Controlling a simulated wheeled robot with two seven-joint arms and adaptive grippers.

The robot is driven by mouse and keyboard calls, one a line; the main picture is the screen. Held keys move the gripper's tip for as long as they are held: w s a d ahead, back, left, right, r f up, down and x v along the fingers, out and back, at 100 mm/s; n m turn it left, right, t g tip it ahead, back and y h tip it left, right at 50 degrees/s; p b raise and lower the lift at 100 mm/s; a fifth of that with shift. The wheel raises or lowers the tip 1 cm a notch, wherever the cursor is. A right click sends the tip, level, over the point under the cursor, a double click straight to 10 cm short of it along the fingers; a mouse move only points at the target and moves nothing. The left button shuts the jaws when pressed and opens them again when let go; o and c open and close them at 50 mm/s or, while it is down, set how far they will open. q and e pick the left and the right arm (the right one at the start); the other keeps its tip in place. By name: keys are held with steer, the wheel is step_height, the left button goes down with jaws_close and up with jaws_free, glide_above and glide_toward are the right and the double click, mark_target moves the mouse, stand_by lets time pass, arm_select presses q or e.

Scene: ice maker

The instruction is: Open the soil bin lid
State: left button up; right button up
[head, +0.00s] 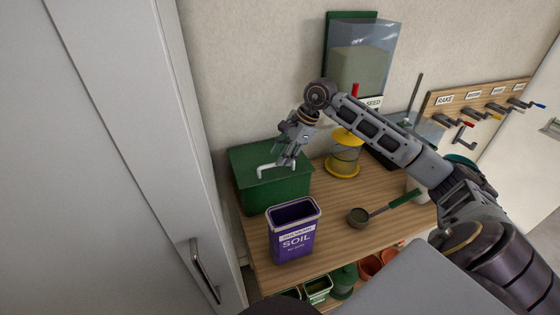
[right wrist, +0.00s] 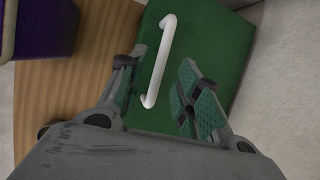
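A green bin (head: 268,182) stands at the back left of the wooden table, with its lid on and a white handle (head: 275,170) on top. The lid (right wrist: 215,45) and the white handle (right wrist: 158,60) also show in the right wrist view. My right gripper (head: 287,160) is open just over the lid, near the right end of the handle. In the right wrist view its fingers (right wrist: 160,95) are spread, with the near end of the handle between them in the picture. I cannot tell whether they touch it. My left gripper is not in view.
A purple container marked SOIL (head: 291,232), open at the top, stands in front of the green bin. A yellow feeder (head: 343,155) and a scoop (head: 360,217) are to the right. A grey cabinet (head: 110,150) closes off the left. Pots (head: 370,267) sit on a lower shelf.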

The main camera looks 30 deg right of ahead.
steer(key=shift+x, duration=0.9)
steer(key=shift+w+a+f, duration=0.1)
steer(key=shift+a+f, duration=0.05)
steer(key=shift+f, duration=0.15)
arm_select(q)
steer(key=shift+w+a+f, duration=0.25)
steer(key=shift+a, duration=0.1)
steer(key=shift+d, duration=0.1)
arm_select(e)
steer(key=shift+c, duration=0.2)
jaws_close()
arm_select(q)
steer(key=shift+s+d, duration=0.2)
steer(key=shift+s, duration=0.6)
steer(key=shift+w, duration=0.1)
